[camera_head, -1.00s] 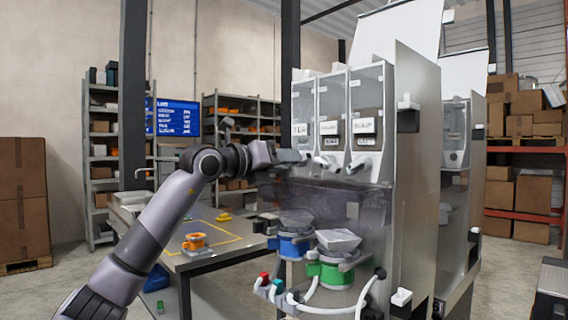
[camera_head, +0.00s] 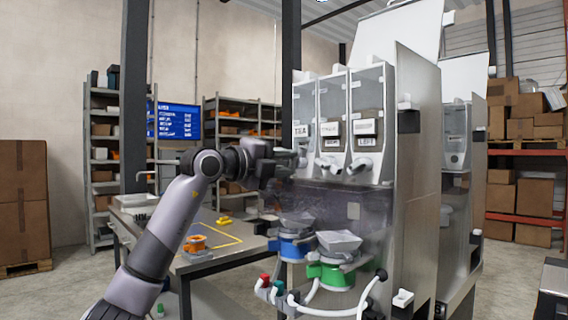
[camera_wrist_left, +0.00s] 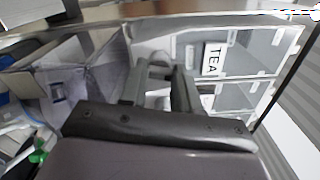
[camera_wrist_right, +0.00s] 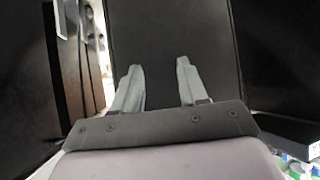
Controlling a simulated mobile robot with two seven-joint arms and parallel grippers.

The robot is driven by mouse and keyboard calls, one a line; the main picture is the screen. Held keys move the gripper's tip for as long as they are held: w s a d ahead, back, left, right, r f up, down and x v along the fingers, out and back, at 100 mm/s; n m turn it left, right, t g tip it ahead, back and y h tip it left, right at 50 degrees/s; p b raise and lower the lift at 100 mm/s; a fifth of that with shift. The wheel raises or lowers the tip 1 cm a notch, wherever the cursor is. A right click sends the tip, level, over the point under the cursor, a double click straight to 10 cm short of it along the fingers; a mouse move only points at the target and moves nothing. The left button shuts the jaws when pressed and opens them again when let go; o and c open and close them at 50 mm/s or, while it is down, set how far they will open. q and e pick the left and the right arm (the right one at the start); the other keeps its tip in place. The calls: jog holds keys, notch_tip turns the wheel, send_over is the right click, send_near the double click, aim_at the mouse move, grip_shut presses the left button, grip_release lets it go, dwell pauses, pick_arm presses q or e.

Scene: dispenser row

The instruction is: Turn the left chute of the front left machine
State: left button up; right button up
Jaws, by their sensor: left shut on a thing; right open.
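The front left machine (camera_head: 418,150) has three clear bins above short chutes. The left bin carries a TEA label (camera_head: 301,131), which also shows in the left wrist view (camera_wrist_left: 213,60). My left gripper (camera_head: 292,160) is at the left chute under that bin. In the left wrist view its fingers (camera_wrist_left: 160,88) are shut on the pale left chute (camera_wrist_left: 158,60), which they mostly hide. The middle chute (camera_head: 328,163) and right chute (camera_head: 358,166) are free. My right gripper (camera_wrist_right: 158,85) is open and empty before a dark surface.
Below the chutes stand a blue-banded container (camera_head: 294,246) and a green-banded container (camera_head: 338,273) with clear funnel tops. A table (camera_head: 212,258) with an orange item (camera_head: 195,242) is behind my left arm. Another machine (camera_head: 457,150) stands at the right.

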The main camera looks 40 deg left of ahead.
pick_arm(q)
jog(key=shift+n, duration=1.3)
jog(key=o, duration=1.1)
jog(key=shift+c, duration=0.2)
jog(key=shift+f, duration=0.1)
